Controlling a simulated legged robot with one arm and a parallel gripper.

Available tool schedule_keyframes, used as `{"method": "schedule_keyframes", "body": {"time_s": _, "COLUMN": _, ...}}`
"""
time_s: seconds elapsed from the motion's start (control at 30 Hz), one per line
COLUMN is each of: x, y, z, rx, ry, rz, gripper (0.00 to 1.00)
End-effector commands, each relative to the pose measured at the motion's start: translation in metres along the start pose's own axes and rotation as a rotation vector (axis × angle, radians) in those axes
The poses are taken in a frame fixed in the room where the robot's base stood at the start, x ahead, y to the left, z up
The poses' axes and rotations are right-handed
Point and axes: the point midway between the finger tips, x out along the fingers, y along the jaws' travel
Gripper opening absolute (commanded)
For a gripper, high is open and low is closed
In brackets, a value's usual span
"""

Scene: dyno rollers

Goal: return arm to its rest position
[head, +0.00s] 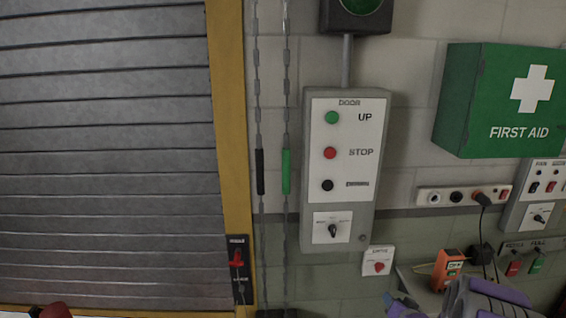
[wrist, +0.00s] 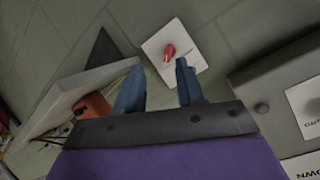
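My gripper (wrist: 159,67) shows in the wrist view as two blue fingers set apart, with nothing between them. A white plate with a red knob (wrist: 169,52) lies just beyond the fingertips; I cannot tell the exact distance. The same small plate with its red knob (head: 379,266) is on the wall in the head view. Purple and grey parts of my arm (head: 490,296) show at the bottom right of the head view, low in front of the wall. The fingers are not clearly seen there.
The grey door control box (head: 339,160) is on the wall, left of a green first aid box (head: 500,100). Hanging chains (head: 286,215) and a roller shutter (head: 105,150) are further left. An orange device (head: 449,267) sits on a shelf near my arm.

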Motion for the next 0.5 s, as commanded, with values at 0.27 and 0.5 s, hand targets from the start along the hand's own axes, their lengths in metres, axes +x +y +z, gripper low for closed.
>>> {"method": "schedule_keyframes", "body": {"time_s": 0.27, "x": -0.047, "y": -0.032, "z": -0.006, "rx": -0.158, "ry": -0.204, "rz": 0.173, "gripper": 0.38}}
{"method": "schedule_keyframes", "body": {"time_s": 0.5, "x": -0.113, "y": -0.059, "z": 0.003, "rx": -0.249, "ry": -0.396, "rz": 0.296, "gripper": 0.38}}
